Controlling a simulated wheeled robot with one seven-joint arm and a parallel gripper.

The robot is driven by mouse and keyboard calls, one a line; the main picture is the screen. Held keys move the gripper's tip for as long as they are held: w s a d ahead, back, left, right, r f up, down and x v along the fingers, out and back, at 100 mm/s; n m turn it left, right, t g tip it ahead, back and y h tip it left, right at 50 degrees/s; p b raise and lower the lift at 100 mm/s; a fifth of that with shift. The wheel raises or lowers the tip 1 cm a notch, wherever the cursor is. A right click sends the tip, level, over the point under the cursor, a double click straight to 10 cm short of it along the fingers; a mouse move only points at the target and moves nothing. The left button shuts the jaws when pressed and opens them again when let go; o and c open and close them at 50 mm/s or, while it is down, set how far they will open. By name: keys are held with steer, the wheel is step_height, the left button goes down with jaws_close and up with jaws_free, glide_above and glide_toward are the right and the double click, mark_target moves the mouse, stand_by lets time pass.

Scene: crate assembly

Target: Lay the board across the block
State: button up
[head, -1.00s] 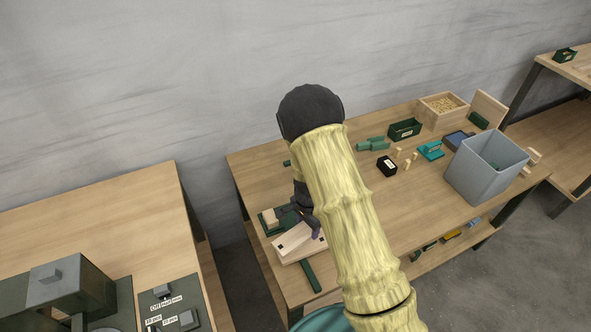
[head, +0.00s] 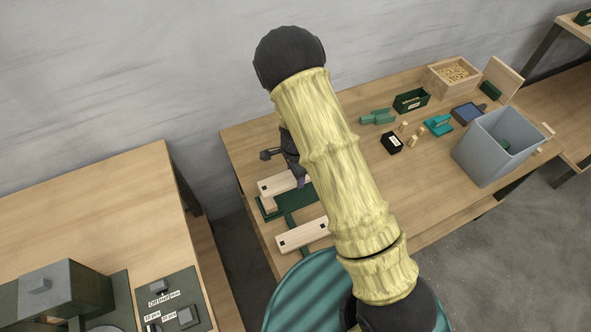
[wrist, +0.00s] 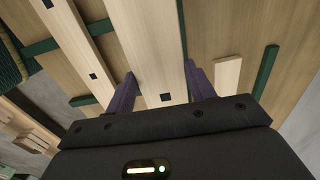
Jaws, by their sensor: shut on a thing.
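My gripper (head: 301,181) is shut on a pale wooden board (head: 276,186) with a dark square near its end. In the wrist view the same board (wrist: 150,45) runs between the two purple fingers (wrist: 162,90). In the head view the board's left end is over a small pale wooden block (head: 269,204) on the green base (head: 290,206). I cannot tell whether the board touches the block. My arm hides the board's right part. A second board (head: 301,235) with dark squares lies nearer the front, across a green strip.
A grey bin (head: 487,155), a wooden box of small parts (head: 431,82), a green tray (head: 400,103) and a black box (head: 391,143) stand on the table's right half. Another table (head: 90,215) is at the left, beyond a gap.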

step_height(320, 180, down, 5)
steer(key=b, duration=0.4)
steer(key=shift+r, duration=0.1)
steer(key=shift+f+b, duration=0.7)
steer(key=shift+f, duration=0.2)
steer(key=shift+f, duration=0.2)
stand_by(1.3)
steer(key=o, duration=1.1)
steer(key=shift+w+p, duration=0.1)
steer(key=shift+p, duration=0.2)
